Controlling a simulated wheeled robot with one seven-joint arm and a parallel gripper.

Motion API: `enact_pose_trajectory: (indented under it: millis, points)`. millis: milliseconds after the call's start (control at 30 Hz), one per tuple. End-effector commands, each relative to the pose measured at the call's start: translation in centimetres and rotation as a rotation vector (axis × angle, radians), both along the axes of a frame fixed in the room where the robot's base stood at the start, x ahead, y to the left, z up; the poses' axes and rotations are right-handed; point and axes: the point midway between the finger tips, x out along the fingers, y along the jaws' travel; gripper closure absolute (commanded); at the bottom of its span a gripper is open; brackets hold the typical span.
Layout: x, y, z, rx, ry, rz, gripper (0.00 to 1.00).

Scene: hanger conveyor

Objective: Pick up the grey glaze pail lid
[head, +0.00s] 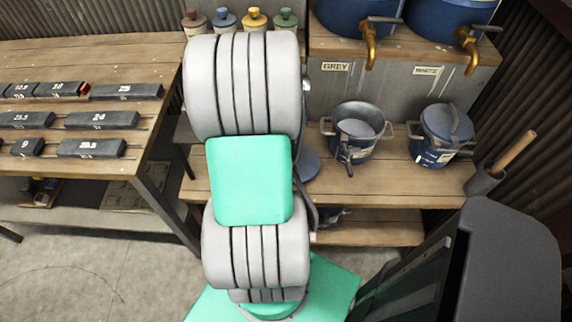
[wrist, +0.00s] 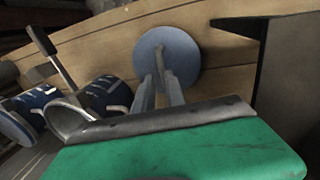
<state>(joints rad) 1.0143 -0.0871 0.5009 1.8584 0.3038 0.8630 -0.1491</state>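The grey glaze pail lid is a round blue-grey disc (head: 309,165), lying on the wooden shelf and partly hidden behind my arm in the head view. In the wrist view the lid (wrist: 185,48) shows whole from above, with a bar handle across it. My gripper (wrist: 160,80) points at the lid; its two fingers look apart, with the handle lined up between their tips. I cannot tell whether they touch it. The gripper is hidden behind my arm in the head view. The grey glaze pail (head: 357,133) stands uncovered to the right, a tool handle at its front.
The white glaze pail (head: 437,150) has its lid on. A cup with a wooden-handled tool (head: 487,178) stands at the shelf's right end. Two large blue vats (head: 431,18) with brass taps sit above on a grey-fronted bench. A table with labelled dark blocks (head: 93,118) is at left.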

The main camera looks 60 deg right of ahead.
Motion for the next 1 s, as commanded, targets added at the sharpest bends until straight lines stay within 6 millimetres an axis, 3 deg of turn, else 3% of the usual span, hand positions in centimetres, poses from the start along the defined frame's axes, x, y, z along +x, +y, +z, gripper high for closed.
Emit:
enact_pose_trajectory:
  millis: [567, 800, 1000]
  points:
    - [-1.4, -0.4, -7.8, 0.003, 0.001, 0.005, 0.85]
    - [-1.5, -0.6, -8.2, -0.001, 0.000, 0.002, 0.85]
    - [-1.5, -0.6, -8.2, -0.001, 0.000, 0.002, 1.00]
